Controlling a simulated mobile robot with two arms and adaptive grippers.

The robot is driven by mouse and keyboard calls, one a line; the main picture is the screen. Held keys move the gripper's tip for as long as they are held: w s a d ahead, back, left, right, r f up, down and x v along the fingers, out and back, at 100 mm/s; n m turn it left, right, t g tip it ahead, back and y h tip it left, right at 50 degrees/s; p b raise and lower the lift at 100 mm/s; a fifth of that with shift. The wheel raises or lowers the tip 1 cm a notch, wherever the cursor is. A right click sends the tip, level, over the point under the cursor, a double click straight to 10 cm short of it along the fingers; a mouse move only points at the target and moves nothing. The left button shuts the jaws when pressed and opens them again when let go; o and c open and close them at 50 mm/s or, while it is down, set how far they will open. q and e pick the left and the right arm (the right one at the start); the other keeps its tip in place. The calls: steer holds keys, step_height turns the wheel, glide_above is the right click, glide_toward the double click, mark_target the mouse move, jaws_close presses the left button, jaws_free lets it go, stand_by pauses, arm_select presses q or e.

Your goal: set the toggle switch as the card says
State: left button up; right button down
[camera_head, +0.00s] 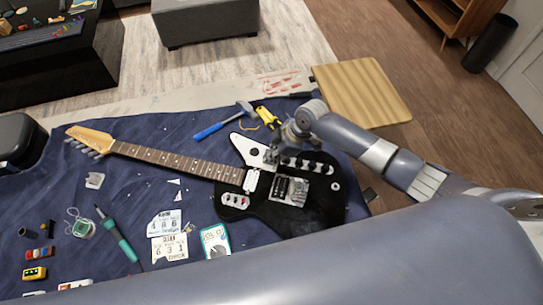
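A black electric guitar (320,205) lies on a dark blue cloth, its neck pointing left. A white plate (247,148), a row of white-and-dark parts (308,165), a metal bridge (290,190) and a small control plate (235,201) show on its body. I cannot tell which part is the toggle switch. A torn card (164,223) reads about "4 8 6"; a second card (169,248) reads "6 3 1" and "neck". My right gripper (271,155) points down over the upper body beside the white plate. Its fingers are too small to judge. My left gripper is out of view.
A blue-handled hammer (222,122) and a yellow tool (267,119) lie behind the guitar. A teal meter (215,241), a soldering iron (117,240), a solder spool (82,228) and small coloured parts (35,273) lie in front. A wooden board (361,92) is at back right.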

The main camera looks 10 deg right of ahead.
steer(key=c, duration=1.7)
jaws_free()
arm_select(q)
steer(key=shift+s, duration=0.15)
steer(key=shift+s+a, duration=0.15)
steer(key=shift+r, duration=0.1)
arm_select(e)
steer(key=shift+a, duration=0.1)
